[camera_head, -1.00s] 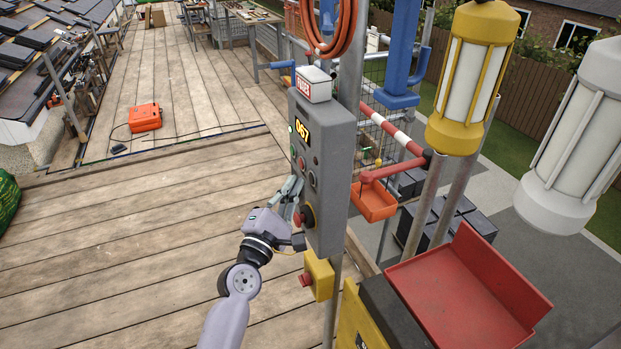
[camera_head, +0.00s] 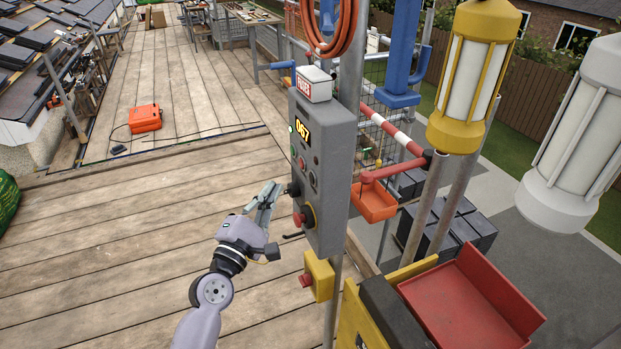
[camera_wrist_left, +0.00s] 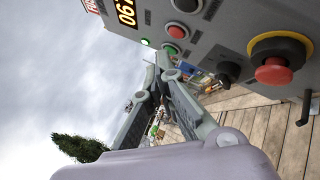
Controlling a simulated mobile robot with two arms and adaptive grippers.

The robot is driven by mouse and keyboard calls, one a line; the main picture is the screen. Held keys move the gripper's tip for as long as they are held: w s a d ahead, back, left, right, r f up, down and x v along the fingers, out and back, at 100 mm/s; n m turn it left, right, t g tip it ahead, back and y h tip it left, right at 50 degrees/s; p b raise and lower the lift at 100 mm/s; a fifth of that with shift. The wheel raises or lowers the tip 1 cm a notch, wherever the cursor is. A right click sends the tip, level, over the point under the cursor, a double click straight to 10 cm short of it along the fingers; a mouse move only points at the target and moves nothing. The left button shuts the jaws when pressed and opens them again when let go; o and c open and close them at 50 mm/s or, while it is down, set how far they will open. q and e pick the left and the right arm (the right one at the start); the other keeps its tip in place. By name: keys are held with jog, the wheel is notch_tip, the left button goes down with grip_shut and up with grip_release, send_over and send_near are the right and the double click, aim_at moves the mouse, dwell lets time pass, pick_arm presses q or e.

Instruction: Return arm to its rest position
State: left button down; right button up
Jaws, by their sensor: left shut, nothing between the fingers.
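My left arm comes in from the bottom of the head view. Its gripper (camera_head: 270,193) is shut and empty, just left of a grey control box (camera_head: 325,180), with a small gap to the box's button face. In the left wrist view the gripper's fingers (camera_wrist_left: 160,65) come together in front of the box's panel (camera_wrist_left: 225,25). The panel carries a lit number display, a green light, several buttons, a black knob and a red emergency button (camera_wrist_left: 273,72) on a yellow ring. My right gripper is not in view.
A yellow box with a red button (camera_head: 318,280) hangs below the control box. A red tray (camera_head: 470,300), an orange bin (camera_head: 375,203) and yellow and white lamps stand to the right. An orange case (camera_head: 145,118) lies on the plank deck.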

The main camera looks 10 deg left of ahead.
pick_arm(q)
notch_tip(320, 180, down, 25)
jog(key=s+m+g+y+b, duration=0.1)
jog(key=s+m+g+b, duration=0.1)
jog(key=m+g, duration=0.35)
jog(key=s+f+m+g+b, duration=0.1)
jog(key=s+f+m+g, duration=0.2)
jog(key=f, duration=0.6)
jog(key=s+f+m+g, duration=0.1)
jog(key=s+f+m, duration=0.1)
jog(key=s+f, duration=0.5)
jog(key=s+f+m+g+y+b, duration=0.1)
jog(key=s+f+m+g, duration=0.15)
jog(key=s+f, duration=0.65)
jog(key=s+f+m+g+y+b, duration=0.15)
jog(key=s+f+m, duration=0.35)
jog(key=f, duration=0.6)
jog(key=s+a+f+m+g, duration=0.1)
jog(key=s+f+m+g, duration=0.1)
jog(key=s, duration=0.6)
jog(key=s+a+f+m+g, duration=0.1)
jog(key=s+f, duration=0.3)
jog(key=s, duration=0.4)
jog(key=s+a+f+m+g, duration=0.2)
jog(key=s+f+m, duration=0.1)
jog(key=s, duration=0.4)
jog(key=shift+s+a+f+m+g+y, duration=0.2)
jog(key=shift+s+a+m+g+y, duration=0.1)
jog(key=shift+s+g+y, duration=0.1)
